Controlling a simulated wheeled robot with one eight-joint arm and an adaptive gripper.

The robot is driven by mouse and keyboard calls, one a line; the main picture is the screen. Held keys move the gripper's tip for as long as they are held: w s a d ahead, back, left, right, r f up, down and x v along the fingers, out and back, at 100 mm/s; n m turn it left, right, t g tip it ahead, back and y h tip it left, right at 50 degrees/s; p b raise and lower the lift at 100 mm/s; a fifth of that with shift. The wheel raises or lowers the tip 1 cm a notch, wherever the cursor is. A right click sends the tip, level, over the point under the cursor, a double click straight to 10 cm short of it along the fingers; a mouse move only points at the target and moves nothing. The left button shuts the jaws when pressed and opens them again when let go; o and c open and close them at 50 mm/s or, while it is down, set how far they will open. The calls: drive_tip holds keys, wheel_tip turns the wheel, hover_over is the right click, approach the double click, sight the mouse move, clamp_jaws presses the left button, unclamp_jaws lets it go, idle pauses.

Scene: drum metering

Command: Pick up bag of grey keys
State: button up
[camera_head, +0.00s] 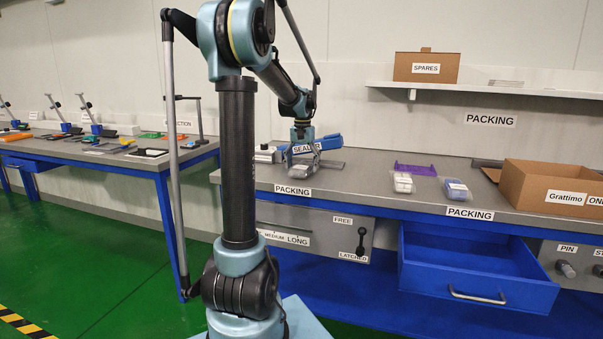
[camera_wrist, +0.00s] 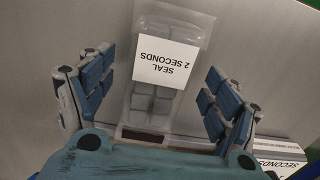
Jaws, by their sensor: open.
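A clear bag of grey keys (camera_wrist: 152,105) lies between the two spread fingers of my gripper (camera_wrist: 155,92) in the wrist view. The keys show as grey blocks in rows under clear film. A white label reading "SEAL 2 SECONDS" (camera_wrist: 166,62) covers part of the bag and appears upside down. The fingers stand apart from the bag on both sides. The bag's near end is partly hidden by my gripper body. In the head view my gripper (camera_head: 303,148) is low over the packing bench beside the blue sealer (camera_head: 328,143), and the bag is hardly distinguishable there.
On the packing bench (camera_head: 350,190), a bag of white keys (camera_head: 402,182) and a bag of blue keys (camera_head: 455,190) lie to the right, by a purple piece (camera_head: 415,169). A cardboard box (camera_head: 535,190) stands farther right. A blue drawer (camera_head: 475,268) below is open.

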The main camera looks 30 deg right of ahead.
drive_tip(key=shift+f, duration=0.5)
drive_tip(key=c, duration=1.3)
drive_tip(key=shift+o, duration=0.2)
drive_tip(key=shift+r, duration=0.1)
